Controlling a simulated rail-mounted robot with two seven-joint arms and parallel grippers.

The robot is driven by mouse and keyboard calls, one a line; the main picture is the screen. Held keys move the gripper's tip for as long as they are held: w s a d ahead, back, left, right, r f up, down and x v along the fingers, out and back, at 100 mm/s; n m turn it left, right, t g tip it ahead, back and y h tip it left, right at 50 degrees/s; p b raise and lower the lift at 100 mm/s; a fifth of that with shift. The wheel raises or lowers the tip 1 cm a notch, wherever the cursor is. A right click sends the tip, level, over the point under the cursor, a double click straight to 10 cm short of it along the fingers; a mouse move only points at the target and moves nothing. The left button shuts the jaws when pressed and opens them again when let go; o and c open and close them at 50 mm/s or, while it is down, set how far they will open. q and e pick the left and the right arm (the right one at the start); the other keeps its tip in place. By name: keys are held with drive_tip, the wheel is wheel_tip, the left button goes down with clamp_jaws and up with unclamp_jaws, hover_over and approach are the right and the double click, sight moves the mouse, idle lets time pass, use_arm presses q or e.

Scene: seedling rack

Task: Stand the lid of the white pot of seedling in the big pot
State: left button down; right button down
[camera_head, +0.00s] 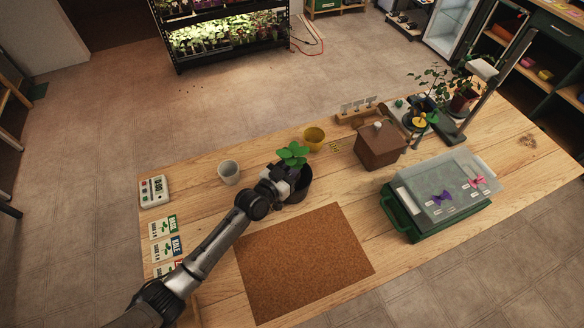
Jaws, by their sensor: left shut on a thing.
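A seedling with several round green leaves (293,153) shows just beyond my left gripper (284,174). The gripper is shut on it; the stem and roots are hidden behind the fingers. A dark big pot (304,190) stands on the table right at the gripper, partly covered by it. The seedling is at the far side of this pot's mouth; I cannot tell whether it is inside or above it. The white pot (229,173) stands upright to the left, apart from the gripper, and looks empty. I make out no lid. My right gripper is not in view.
A yellow pot (314,138) stands behind the big pot. A brown cork mat (304,262) lies in front. To the right are a brown box (380,147) and a green crate (400,216) with a clear lid. Seed packets (163,227) and a timer (154,191) lie left.

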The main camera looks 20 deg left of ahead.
use_arm(q)
drive_tip(key=shift+f, duration=0.2)
drive_tip(key=c, duration=1.2)
unclamp_jaws()
drive_tip(key=shift+o, duration=0.2)
drive_tip(key=shift+r, duration=0.1)
drive_tip(key=shift+r, duration=0.2)
drive_tip(key=v, duration=1.2)
drive_tip(key=shift+f, duration=0.15)
